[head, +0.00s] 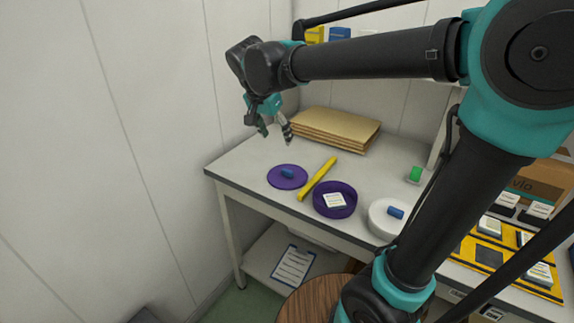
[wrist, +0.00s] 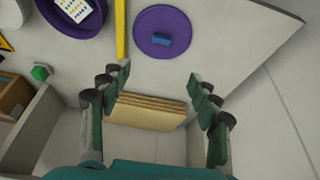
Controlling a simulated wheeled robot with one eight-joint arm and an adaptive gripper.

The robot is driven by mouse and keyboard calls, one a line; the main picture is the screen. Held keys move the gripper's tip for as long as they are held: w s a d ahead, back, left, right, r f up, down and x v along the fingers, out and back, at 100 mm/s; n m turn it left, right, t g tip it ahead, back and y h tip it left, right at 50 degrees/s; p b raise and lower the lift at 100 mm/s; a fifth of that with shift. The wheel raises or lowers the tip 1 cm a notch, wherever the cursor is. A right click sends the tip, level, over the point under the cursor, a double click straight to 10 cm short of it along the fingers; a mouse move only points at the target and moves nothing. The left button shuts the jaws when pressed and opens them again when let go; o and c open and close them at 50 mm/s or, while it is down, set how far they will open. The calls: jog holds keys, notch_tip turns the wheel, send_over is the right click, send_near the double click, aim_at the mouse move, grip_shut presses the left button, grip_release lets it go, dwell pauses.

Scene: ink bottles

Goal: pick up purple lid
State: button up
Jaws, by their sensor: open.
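The purple lid (head: 285,179) lies flat on the white table near its left end, with a small blue block-like handle (head: 288,173) on top. In the wrist view the purple lid (wrist: 152,36) shows at the top centre, beyond my fingertips. My gripper (head: 275,134) is above the table, behind and a little left of the lid in the head view. In the wrist view my gripper (wrist: 160,80) has its two fingers wide apart with nothing between them at lid height. Nothing hides the lid.
A yellow bar (head: 318,178) lies just right of the lid. Right of it are a purple container (head: 347,210) holding a white card and a white lid (head: 381,222) with a blue handle. A cardboard stack (head: 345,126) lies at the back. The table's left edge is close to the lid.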

send_over(287, 170)
jog(key=s+a, duration=0.1)
jog(key=s, duration=0.1)
notch_tip(287, 170, down, 11)
jog(key=shift+w+a+r, duration=0.1)
jog(key=shift+a+r, duration=0.05)
jog(key=shift+s+x, duration=0.15)
jog(key=shift+x, duration=1.25)
jog(key=shift+s+x, duration=0.1)
jog(key=shift+x, duration=1.3)
jog(key=c, duration=0.8)
